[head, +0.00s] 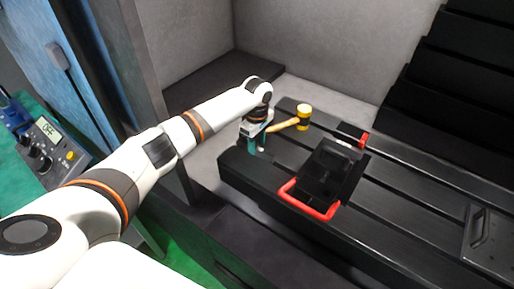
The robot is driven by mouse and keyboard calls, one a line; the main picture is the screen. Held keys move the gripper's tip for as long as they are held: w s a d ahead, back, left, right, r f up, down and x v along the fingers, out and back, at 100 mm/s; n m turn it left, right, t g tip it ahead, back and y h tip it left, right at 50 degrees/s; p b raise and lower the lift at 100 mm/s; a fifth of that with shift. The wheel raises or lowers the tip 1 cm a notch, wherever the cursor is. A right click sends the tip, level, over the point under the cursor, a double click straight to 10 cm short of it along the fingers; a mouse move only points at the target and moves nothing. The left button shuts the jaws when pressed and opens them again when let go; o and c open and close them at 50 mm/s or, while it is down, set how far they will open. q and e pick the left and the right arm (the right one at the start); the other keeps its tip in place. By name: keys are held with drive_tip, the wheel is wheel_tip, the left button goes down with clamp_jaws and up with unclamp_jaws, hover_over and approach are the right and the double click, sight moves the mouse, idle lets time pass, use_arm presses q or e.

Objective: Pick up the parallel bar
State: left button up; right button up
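I cannot make out the parallel bar with certainty. My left gripper (254,145) points down at the near left end of the black slotted table (395,200), beside the handle of a mallet (304,117). Its teal fingertips are small and partly covered by the gripper body, so I cannot tell whether they are apart or hold anything. The spot right under the gripper is hidden. My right gripper is not in the head view.
A black block with a red U-shaped handle (308,207) sits mid-table, with a red-ended part (354,135) behind it. A grey plate with a handle (490,240) lies at the right. Grey walls stand behind; black bellows (465,80) rise at the right.

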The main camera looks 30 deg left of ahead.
use_arm(q)
drive_tip(key=shift+f, duration=1.1)
clamp_jaws()
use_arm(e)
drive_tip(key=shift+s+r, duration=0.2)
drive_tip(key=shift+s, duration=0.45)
